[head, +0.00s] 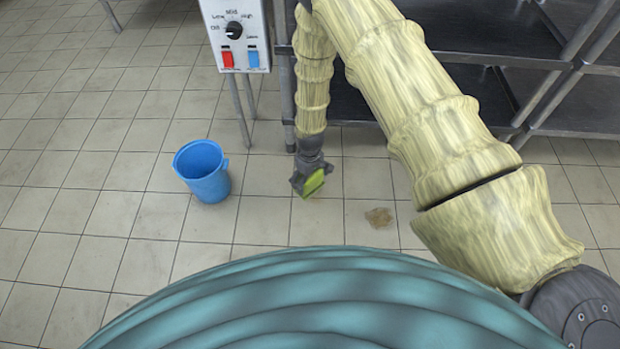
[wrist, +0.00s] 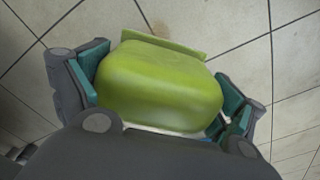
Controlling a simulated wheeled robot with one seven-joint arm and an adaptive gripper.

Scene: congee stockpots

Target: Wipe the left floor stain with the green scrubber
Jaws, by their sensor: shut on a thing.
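The green scrubber (wrist: 160,88) is held between the two fingers of my gripper (wrist: 165,95) in the wrist view. In the head view the scrubber (head: 314,182) shows at the lower end of my gripper (head: 308,183), over the tiled floor. I cannot tell whether it touches the floor. A brown stain (head: 379,217) lies on the tiles to the right of my gripper, apart from it. A small part of a brown stain (wrist: 149,40) shows beyond the scrubber's top edge in the wrist view. No second stain shows in the head view.
A blue bucket (head: 203,172) stands on the floor to the left of my gripper. A control box (head: 237,38) on thin legs and a metal shelf rack (head: 480,62) stand behind. The tiled floor at left is clear.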

